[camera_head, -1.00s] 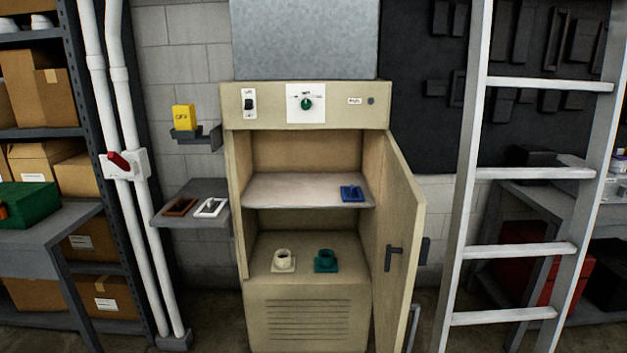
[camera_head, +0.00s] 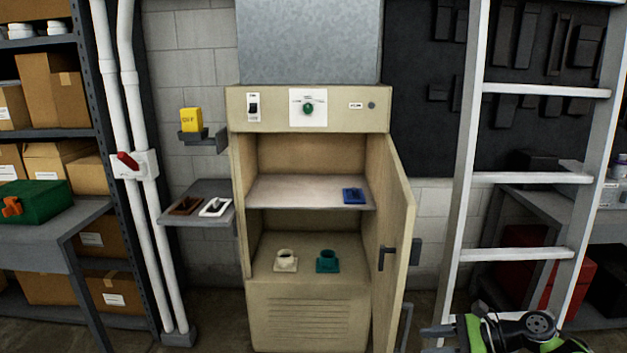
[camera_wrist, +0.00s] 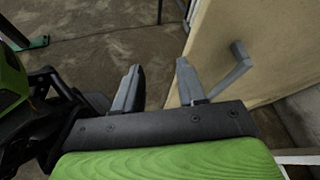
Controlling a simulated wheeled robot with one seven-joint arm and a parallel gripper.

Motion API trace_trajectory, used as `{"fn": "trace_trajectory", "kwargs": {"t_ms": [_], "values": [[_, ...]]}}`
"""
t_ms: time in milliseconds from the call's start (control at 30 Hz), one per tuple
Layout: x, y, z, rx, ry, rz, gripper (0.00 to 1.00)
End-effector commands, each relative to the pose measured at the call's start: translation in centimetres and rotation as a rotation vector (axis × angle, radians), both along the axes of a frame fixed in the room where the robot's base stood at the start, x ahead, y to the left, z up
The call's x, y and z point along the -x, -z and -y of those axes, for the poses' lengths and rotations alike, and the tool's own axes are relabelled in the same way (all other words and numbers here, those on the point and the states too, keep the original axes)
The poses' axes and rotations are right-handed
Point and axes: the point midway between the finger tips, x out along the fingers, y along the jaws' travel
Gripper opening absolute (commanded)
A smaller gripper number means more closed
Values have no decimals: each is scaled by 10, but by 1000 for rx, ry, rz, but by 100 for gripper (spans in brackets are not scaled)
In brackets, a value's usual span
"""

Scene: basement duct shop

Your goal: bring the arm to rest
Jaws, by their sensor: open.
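My gripper (camera_wrist: 157,72) shows in the wrist view with its two grey fingers apart and nothing between them. Beside the fingers, to the right in that view, is the beige cabinet door (camera_wrist: 235,45) with its dark handle (camera_wrist: 238,65); I cannot tell the exact gap. In the head view a green and black part of my arm is at the lower right, in front of the ladder's foot.
A blue piece (camera_head: 353,195) sits on the cabinet shelf, with cream (camera_head: 286,262) and teal (camera_head: 327,262) pieces below. A side shelf (camera_head: 180,217) holds brown and white pieces. The ladder (camera_head: 528,177) stands right of the door. A workbench (camera_head: 35,250) is at left.

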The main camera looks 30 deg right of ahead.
Motion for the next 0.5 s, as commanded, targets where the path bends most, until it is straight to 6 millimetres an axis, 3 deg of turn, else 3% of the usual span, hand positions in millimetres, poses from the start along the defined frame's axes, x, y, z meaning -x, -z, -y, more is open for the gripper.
{"fn": "trace_trajectory", "kwargs": {"t_ms": [33,100,233,367,500], "values": [[-21,-12,-27,77,-108,-39,40],[-46,-24,-66,201,-265,-85,40],[-70,-48,-142,462,-559,-142,40],[-70,-77,-211,740,-829,-146,40],[-47,-113,-271,1040,-1080,-83,40]]}}
